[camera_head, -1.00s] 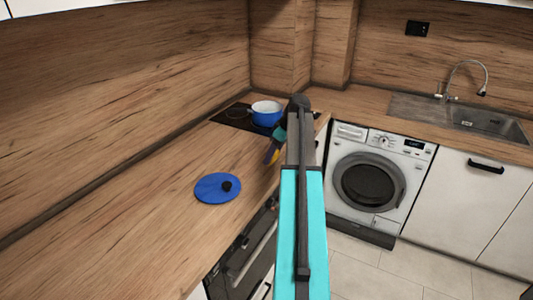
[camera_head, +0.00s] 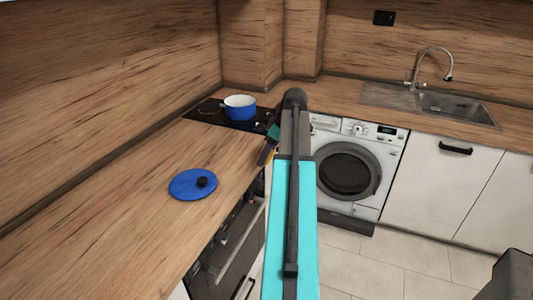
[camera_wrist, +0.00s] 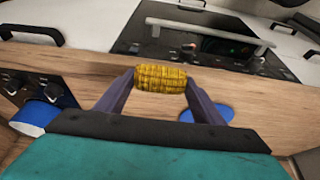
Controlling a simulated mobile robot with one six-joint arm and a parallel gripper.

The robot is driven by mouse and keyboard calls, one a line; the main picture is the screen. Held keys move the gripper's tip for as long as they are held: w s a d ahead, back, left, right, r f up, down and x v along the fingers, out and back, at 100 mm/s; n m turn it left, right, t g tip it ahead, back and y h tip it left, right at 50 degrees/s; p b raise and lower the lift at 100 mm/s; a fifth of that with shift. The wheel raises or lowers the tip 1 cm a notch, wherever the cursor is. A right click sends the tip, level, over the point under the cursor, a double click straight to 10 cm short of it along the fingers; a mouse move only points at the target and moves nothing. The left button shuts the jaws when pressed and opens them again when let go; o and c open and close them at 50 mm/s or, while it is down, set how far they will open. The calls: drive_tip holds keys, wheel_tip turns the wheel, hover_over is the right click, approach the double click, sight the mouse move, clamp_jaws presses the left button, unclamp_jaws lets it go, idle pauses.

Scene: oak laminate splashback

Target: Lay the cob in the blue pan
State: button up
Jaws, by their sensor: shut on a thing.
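The blue pan (camera_head: 239,112), with a white inside, stands open on the black hob at the far end of the counter. Part of it shows at the left in the wrist view (camera_wrist: 30,118). My gripper (camera_head: 267,155) is shut on the yellow corn cob (camera_wrist: 161,79), which lies crosswise between the fingertips. In the head view, the gripper is near the counter's front edge, nearer to me and to the right of the pan; the cob is mostly hidden there.
An oven (camera_head: 235,245) is below the counter edge. A washing machine (camera_head: 355,170) and a sink (camera_head: 455,106) are on the right.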

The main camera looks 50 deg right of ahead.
idle(0.3)
drive_tip(key=w+a+r, duration=0.4)
drive_tip(key=w+a, duration=0.5)
drive_tip(key=a, duration=0.3)
drive_tip(key=w+a+r, duration=0.3)
drive_tip(key=w+a, duration=0.7)
drive_tip(key=a, duration=0.2)
drive_tip(key=w+a+r, duration=0.1)
drive_tip(key=a+r, duration=0.1)
drive_tip(key=a, duration=0.8)
drive_tip(key=w+a+r, duration=0.2)
drive_tip(key=a+r, duration=0.1)
drive_tip(key=a, duration=0.7)
drive_tip(key=w+a+r, duration=0.2)
drive_tip(key=a+r, duration=0.1)
drive_tip(key=a, duration=0.7)
drive_tip(key=shift+w+n, duration=0.15)
drive_tip(key=shift+n, duration=0.15)
